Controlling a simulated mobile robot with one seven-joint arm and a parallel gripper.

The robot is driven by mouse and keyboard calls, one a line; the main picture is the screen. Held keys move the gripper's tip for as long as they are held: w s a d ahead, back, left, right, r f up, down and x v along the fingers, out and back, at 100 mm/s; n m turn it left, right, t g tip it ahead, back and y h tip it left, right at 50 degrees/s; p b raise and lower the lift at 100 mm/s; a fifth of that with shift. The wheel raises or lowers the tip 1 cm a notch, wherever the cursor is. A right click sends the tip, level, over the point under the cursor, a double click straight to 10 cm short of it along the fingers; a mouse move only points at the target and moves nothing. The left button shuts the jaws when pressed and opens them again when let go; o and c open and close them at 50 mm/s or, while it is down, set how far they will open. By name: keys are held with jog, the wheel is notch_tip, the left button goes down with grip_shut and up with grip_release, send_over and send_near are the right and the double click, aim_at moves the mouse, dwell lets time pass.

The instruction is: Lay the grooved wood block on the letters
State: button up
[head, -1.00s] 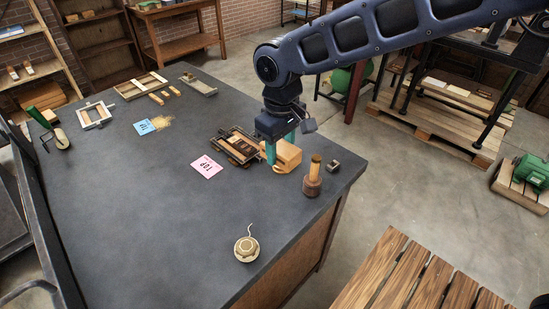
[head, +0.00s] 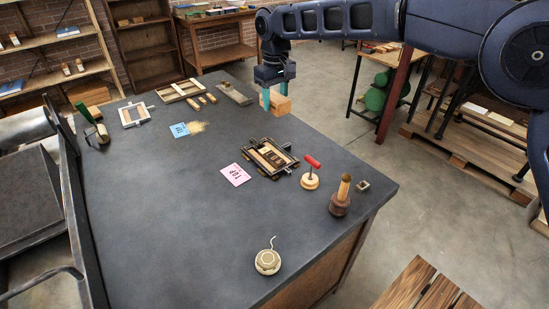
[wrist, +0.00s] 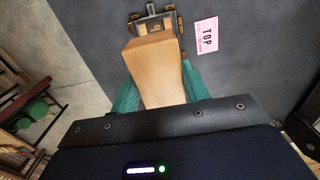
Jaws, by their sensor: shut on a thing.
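My gripper (head: 275,94) has teal fingers and is shut on a plain tan wood block (head: 281,105). The block is held in the air, seen against the table's far right edge. In the wrist view the block (wrist: 155,72) sits between the two fingers; I cannot see a groove on the sides that show. The letters (head: 271,158) are set in a dark metal frame lying on the table, in front of and below the gripper. In the wrist view the block partly hides this frame (wrist: 150,25).
A pink card (head: 235,174) lies left of the frame. A red-handled tool on a wooden disc (head: 310,182), a mallet (head: 340,200) and a small metal piece (head: 362,186) stand to its right. A round pad (head: 267,262) is near the front. The table's left middle is clear.

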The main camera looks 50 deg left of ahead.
jog(key=shift+w+a, duration=0.5)
jog(key=shift+a, duration=0.25)
jog(key=shift+a+f, duration=0.1)
jog(key=shift+f, duration=0.15)
send_near(274, 157)
notch_tip(274, 157, down, 5)
jog(key=shift+f, duration=0.15)
jog(key=shift+f, duration=0.35)
jog(key=o, duration=1)
jog(key=shift+f, duration=0.1)
jog(key=shift+o, duration=0.2)
notch_tip(274, 157, up, 13)
